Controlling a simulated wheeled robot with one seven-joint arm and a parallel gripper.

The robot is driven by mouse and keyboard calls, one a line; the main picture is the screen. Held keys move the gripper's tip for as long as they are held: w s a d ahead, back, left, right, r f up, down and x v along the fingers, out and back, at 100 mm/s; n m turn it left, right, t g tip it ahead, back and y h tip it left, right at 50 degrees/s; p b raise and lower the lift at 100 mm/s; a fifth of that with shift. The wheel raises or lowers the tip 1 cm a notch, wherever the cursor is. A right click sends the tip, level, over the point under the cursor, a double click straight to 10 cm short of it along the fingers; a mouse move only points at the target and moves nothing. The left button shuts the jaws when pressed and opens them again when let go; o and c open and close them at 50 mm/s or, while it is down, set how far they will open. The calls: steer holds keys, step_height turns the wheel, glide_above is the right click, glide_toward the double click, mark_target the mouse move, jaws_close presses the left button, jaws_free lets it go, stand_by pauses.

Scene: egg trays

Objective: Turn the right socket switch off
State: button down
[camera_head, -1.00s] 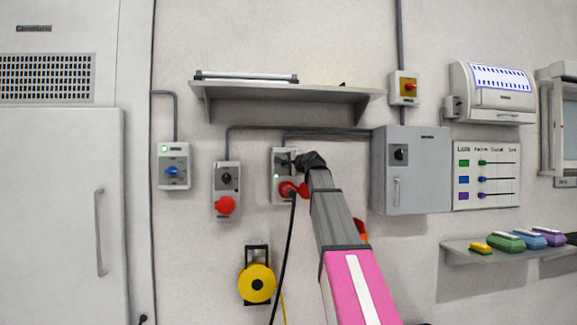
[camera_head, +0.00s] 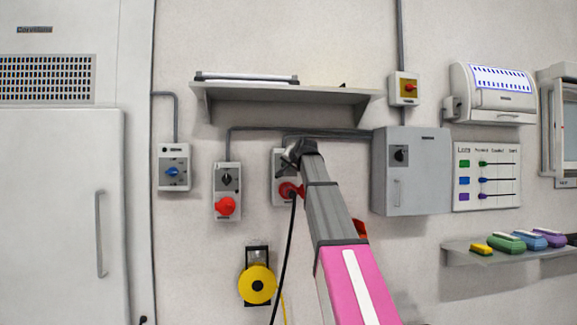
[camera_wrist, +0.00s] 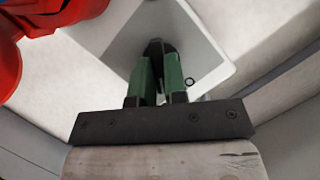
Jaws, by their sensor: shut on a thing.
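The right socket (camera_head: 278,192) is a grey wall box with a red plug (camera_head: 289,190) and a black cable in its lower part. My gripper (camera_head: 293,153) covers its upper part and hides the switch in the head view. In the wrist view, my green fingers (camera_wrist: 158,62) are shut on the black switch knob (camera_wrist: 157,46) on the light socket face. The knob's exact angle is hard to tell. No green light shows on the visible part of this socket.
Another socket (camera_head: 227,190) with a black knob and red plug is just left. Further left is a box with a blue knob (camera_head: 172,171). A shelf (camera_head: 285,91) juts out above, and a grey cabinet (camera_head: 425,170) stands to the right. A yellow reel (camera_head: 257,284) hangs below.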

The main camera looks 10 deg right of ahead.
steer(key=n+h, duration=0.1)
steer(key=n, duration=0.1)
steer(key=n+h, duration=0.2)
steer(key=shift+a+n+g, duration=0.2)
steer(key=shift+n+g, duration=0.1)
steer(key=shift+n, duration=0.1)
stand_by(0.4)
steer(key=c, duration=1.2)
jaws_free()
steer(key=shift+o, duration=0.2)
steer(key=v, duration=1.1)
steer(key=shift+a, duration=0.2)
